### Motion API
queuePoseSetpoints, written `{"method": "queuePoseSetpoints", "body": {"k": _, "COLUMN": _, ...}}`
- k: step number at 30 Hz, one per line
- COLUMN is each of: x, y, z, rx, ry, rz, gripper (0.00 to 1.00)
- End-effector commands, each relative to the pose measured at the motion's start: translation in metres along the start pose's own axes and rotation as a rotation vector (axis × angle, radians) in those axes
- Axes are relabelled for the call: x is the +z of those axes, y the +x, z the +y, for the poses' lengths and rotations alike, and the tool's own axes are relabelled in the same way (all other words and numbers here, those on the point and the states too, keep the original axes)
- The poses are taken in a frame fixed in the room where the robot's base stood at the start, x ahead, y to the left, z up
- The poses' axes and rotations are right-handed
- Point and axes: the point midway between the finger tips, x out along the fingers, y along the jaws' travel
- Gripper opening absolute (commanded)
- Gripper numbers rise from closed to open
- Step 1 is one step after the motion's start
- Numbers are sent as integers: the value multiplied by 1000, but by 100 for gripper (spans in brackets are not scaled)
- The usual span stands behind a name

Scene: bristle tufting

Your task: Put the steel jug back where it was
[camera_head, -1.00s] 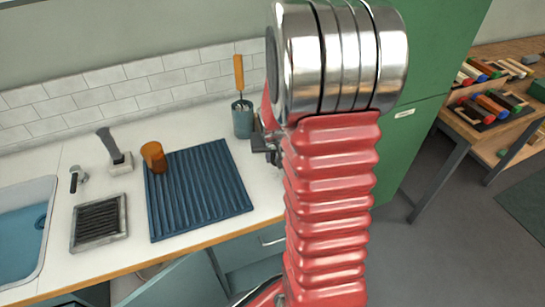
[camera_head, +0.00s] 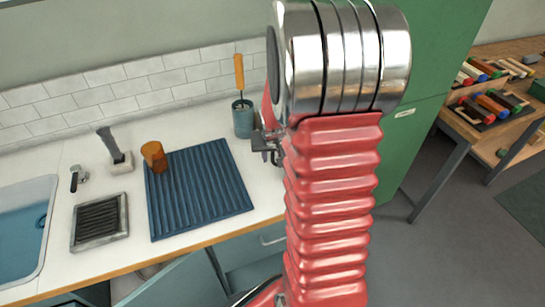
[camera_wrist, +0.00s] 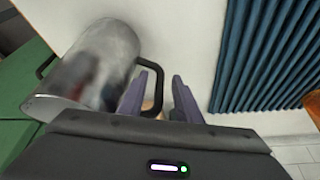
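The steel jug (camera_wrist: 100,62) shows at the left of the wrist view, a shiny grey cylinder with a black handle (camera_wrist: 162,72) on its right side. It stands on the white counter (camera_wrist: 191,40), close to a green surface. My gripper (camera_wrist: 168,80) is at the handle, its two purple-grey fingers apart. The handle bar shows between the fingers, nearer the left one; I cannot tell whether they touch. In the head view my red arm hides the jug, and only a dark part of my gripper (camera_head: 267,146) shows at the arm's left edge.
A teal crock (camera_head: 243,119) with a wooden-handled tool stands behind. A green cabinet (camera_head: 425,70) is at the right. The sink (camera_head: 22,225) is far left.

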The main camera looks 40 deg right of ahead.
Motion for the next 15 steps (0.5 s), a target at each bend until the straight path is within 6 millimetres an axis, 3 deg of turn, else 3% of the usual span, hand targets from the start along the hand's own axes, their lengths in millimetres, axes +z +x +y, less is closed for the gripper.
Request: {"method": "queuePoseSetpoints", "body": {"k": 15, "x": -1, "y": -56, "z": 0, "rx": 0, "ry": 0, "rz": 3, "gripper": 31}}
